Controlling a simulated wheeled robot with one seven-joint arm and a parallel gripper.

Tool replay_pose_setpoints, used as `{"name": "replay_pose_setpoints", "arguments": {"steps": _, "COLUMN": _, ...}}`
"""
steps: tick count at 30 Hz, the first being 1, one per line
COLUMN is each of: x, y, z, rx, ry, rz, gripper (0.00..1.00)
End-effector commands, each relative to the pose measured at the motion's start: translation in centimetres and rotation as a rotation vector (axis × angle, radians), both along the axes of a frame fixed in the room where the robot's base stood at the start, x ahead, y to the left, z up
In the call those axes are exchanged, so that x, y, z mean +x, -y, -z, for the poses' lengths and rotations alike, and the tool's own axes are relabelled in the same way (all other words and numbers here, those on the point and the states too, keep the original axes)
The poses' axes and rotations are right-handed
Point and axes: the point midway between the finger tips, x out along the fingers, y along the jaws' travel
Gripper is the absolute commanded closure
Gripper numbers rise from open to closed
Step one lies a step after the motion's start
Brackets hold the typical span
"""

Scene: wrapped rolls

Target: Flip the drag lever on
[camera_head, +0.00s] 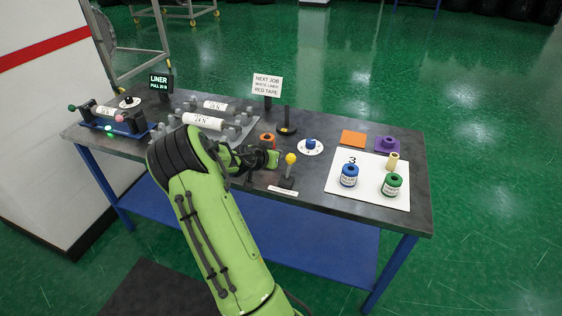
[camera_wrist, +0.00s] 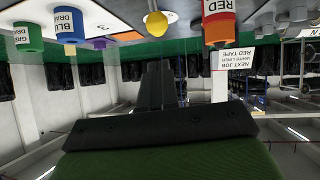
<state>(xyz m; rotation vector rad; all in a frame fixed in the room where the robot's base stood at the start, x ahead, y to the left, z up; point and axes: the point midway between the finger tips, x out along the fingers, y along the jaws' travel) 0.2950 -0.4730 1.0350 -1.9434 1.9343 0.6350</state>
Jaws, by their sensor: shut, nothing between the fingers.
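The lever with a yellow ball knob (camera_head: 290,159) stands on a small dark base near the table's front edge, with a white label strip (camera_head: 283,191) before it. Its stem looks near upright; its exact tilt is hard to tell. My gripper (camera_head: 273,158) is shut and empty, just left of the knob in the head view, with a small gap seeming to show. The wrist view is upside down. There my shut fingers (camera_wrist: 160,75) point up the picture toward the yellow knob (camera_wrist: 155,23), which is apart from them. The label's text is unreadable.
An orange-red roll (camera_head: 268,139) stands behind my gripper. A blue piece on a white disc (camera_head: 310,147) is behind the lever. A white board (camera_head: 375,196) with blue (camera_head: 349,176) and green (camera_head: 392,185) rolls lies right. A sign (camera_head: 267,85) stands at the back.

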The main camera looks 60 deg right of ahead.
Motion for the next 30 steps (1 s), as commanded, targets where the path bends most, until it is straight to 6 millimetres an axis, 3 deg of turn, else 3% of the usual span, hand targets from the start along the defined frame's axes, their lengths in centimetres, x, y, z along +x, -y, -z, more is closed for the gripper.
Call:
{"name": "replay_pose_setpoints", "arguments": {"steps": 3, "x": 0.2, "y": -2.0, "z": -1.8, "rx": 0.001, "ry": 0.002, "rz": -0.002, "gripper": 1.0}}
{"name": "replay_pose_setpoints", "arguments": {"steps": 9, "x": 0.2, "y": -4.0, "z": -3.7, "rx": 0.002, "ry": -0.001, "rz": 0.0, "gripper": 1.0}}
{"name": "replay_pose_setpoints", "arguments": {"steps": 30, "x": 0.2, "y": -4.4, "z": -3.9, "rx": 0.007, "ry": 0.0, "rz": -0.002, "gripper": 1.0}}
